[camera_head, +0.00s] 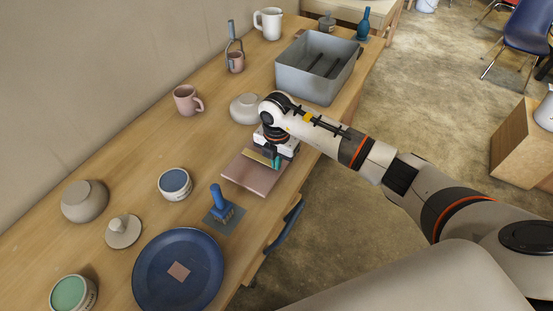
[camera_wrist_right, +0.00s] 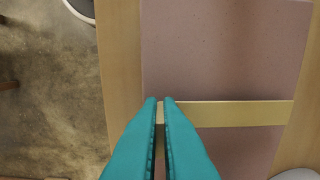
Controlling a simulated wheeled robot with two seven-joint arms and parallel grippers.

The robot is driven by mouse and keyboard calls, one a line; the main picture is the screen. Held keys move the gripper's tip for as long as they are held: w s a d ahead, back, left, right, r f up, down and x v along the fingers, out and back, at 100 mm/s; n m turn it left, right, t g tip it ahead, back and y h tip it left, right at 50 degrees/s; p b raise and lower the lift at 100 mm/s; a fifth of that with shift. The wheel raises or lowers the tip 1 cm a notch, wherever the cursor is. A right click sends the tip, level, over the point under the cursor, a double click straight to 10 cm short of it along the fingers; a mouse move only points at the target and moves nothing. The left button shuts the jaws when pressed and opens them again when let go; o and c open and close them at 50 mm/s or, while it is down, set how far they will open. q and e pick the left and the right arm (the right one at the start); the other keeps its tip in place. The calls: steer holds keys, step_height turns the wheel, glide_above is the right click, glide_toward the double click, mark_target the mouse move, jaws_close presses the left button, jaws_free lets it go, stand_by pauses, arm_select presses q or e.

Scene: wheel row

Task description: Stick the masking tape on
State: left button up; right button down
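A pale yellow strip of masking tape (camera_head: 257,158) stretches over a flat pinkish slab (camera_head: 252,178) on the workbench. In the right wrist view the tape (camera_wrist_right: 235,113) runs across the slab (camera_wrist_right: 225,50) from my fingertips to near the slab's right edge. My right gripper (camera_head: 276,162) is over the slab's edge, its teal fingers (camera_wrist_right: 160,102) nearly together with the tape's end between the tips. I cannot tell whether the strip touches the slab along its length. My left gripper is not in view.
A blue-handled stamp (camera_head: 219,203) stands close to the slab, with a blue plate (camera_head: 205,270) beyond it. A grey bowl (camera_head: 245,109) and a grey bin (camera_head: 303,87) lie further up the workbench (camera_head: 140,160). Bare wood lies left of the slab.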

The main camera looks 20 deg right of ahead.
steer(key=shift+f+b, duration=0.35)
steer(key=shift+f, duration=0.2)
stand_by(0.5)
stand_by(0.4)
steer(key=c, duration=1.5)
jaws_free()
steer(key=shift+c, duration=0.2)
steer(key=shift+r, duration=0.1)
step_height(320, 180, up, 12)
steer(key=b, duration=0.1)
